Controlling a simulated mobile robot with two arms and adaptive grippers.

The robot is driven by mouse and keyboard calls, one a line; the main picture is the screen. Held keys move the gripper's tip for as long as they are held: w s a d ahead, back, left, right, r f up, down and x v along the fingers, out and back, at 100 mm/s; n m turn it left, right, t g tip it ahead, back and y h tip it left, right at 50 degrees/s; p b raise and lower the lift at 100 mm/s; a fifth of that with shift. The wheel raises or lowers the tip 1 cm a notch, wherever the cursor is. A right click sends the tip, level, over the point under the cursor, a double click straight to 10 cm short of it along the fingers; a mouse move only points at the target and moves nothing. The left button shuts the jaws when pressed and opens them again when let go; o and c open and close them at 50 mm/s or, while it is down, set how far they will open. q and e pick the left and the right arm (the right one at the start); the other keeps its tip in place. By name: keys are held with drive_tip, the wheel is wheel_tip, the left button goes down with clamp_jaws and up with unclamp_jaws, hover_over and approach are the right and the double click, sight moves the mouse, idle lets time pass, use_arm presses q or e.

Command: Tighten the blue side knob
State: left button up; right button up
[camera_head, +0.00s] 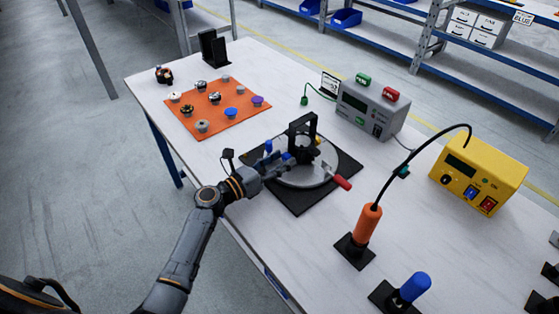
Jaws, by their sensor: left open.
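A black par can (303,133) with an upright yoke stands on a round grey plate (322,176) over a black square mat (301,202). A small blue knob (268,146) shows at the left of the plate, just beyond my left gripper. My left gripper (288,160) is open, low over the plate beside the can's near-left side. More blue shows close to its fingers; I cannot tell whether this is a knob or whether they touch it. A red-handled part (342,182) sticks out at the plate's right edge. My right gripper is not in view.
An orange mat (219,119) with several small knobs lies at the back left. A grey power box (372,108) and a yellow station (478,174) stand to the right.

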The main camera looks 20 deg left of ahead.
use_arm(q)
drive_tip(key=shift+c, duration=0.4)
drive_tip(key=c, duration=0.3)
clamp_jaws()
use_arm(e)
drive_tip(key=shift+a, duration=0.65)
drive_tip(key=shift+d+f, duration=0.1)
use_arm(q)
drive_tip(key=shift+m, duration=0.3)
drive_tip(key=shift+f+m+b, duration=0.1)
drive_tip(key=shift+m+b, duration=0.55)
drive_tip(key=shift+m, duration=0.25)
drive_tip(key=shift+m+b, duration=1.1)
drive_tip(key=shift+m, duration=1.2)
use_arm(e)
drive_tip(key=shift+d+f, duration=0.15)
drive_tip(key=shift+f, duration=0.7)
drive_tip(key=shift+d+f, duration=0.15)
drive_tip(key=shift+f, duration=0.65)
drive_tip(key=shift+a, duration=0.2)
